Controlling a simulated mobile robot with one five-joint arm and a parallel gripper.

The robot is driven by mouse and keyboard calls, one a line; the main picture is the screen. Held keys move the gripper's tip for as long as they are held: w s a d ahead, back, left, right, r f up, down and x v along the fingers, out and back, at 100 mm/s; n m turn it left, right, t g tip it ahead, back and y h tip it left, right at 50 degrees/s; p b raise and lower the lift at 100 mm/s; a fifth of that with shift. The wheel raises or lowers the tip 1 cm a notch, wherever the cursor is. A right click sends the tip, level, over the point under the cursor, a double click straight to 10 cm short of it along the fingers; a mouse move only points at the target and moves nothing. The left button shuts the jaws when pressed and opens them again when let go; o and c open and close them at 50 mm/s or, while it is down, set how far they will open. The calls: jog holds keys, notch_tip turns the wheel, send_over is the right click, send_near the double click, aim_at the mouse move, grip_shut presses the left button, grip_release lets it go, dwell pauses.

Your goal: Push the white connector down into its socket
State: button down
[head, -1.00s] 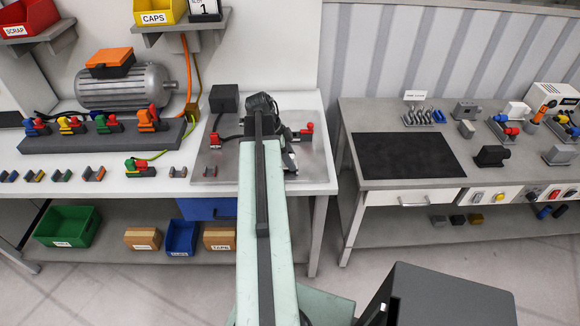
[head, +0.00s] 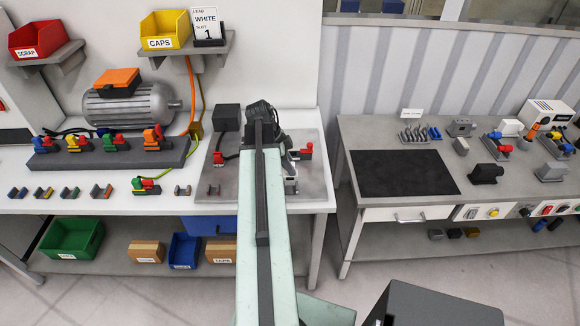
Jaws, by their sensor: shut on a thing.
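My gripper (head: 287,172) is at the far end of my pale green arm, low over the grey metal plate (head: 318,185) on the left bench. My arm covers much of it, and its fingertips are hard to make out. A small pale piece (head: 290,186) shows at its lower end. It looks like the white connector, held in the shut jaws. I cannot tell its socket apart or whether the connector is seated. A sign (head: 206,22) on the shelf reads LEAD WHITE SLOT 1.
A red-levered part (head: 304,152) stands close right of my gripper. A red piece on a black cable (head: 222,158) and a dark box (head: 228,117) are to its left. A motor (head: 130,105) stands behind a rack of coloured connectors (head: 110,153). The right bench's black mat (head: 403,172) is clear.

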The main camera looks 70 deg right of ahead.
notch_tip(320, 180, up, 4)
jog(key=shift+r+p, duration=0.1)
jog(key=shift+p, duration=1.15)
jog(key=w+d, duration=0.2)
jog(key=d, duration=0.6)
jog(key=w+d, duration=0.3)
jog(key=d, duration=0.6)
jog(key=shift+f+b, duration=0.3)
jog(key=shift+f+b, duration=1.7)
jog(key=shift+s, duration=0.1)
jog(key=shift+f+b, duration=1.35)
